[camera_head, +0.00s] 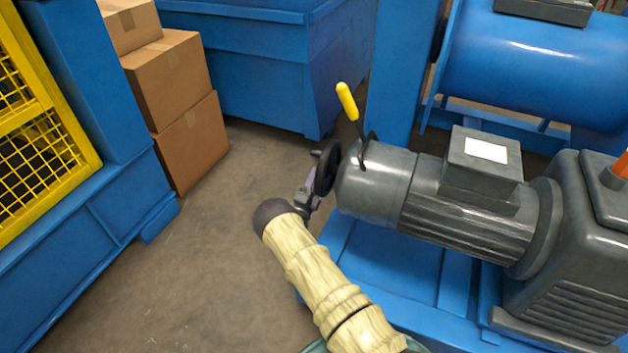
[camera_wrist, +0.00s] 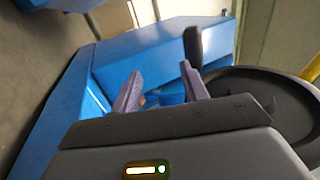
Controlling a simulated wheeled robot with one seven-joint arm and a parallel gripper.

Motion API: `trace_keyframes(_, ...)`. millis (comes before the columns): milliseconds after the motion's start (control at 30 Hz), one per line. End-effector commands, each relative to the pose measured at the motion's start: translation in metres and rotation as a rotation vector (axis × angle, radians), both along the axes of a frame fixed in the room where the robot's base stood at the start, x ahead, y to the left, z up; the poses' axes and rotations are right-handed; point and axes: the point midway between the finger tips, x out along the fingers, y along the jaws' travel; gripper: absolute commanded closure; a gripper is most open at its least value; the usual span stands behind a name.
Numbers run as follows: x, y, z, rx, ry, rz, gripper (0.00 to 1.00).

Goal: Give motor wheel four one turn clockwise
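A black handwheel (camera_head: 327,168) sits on the left end of a grey motor (camera_head: 378,186). No number shows on it. In the wrist view, the black wheel (camera_wrist: 285,95) fills the right side, and a dark upright crank handle (camera_wrist: 193,46) stands just beyond my right fingertip. My gripper (camera_head: 312,180) is close beside the wheel, at its lower left. In the wrist view, the two purple-grey fingers of my gripper (camera_wrist: 160,70) are spread apart with nothing seen between them. I cannot tell whether the right finger touches the handle.
A yellow-handled lever (camera_head: 347,101) rises from the motor above the wheel. The motor stands over a blue frame (camera_head: 385,262). A yellow mesh guard (camera_head: 38,150) and cardboard boxes (camera_head: 190,140) stand at left. Floor (camera_head: 225,240) between is clear.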

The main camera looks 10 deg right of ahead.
Motion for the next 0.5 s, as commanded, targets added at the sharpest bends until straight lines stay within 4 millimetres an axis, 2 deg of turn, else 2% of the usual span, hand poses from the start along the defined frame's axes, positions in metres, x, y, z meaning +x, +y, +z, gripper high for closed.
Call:
trace_keyframes(267,-0.002,0.002,0.002,-0.001,-0.003,0.000,0.56)
trace_keyframes(500,-0.023,0.017,-0.008,0.000,0.000,0.000,0.56)
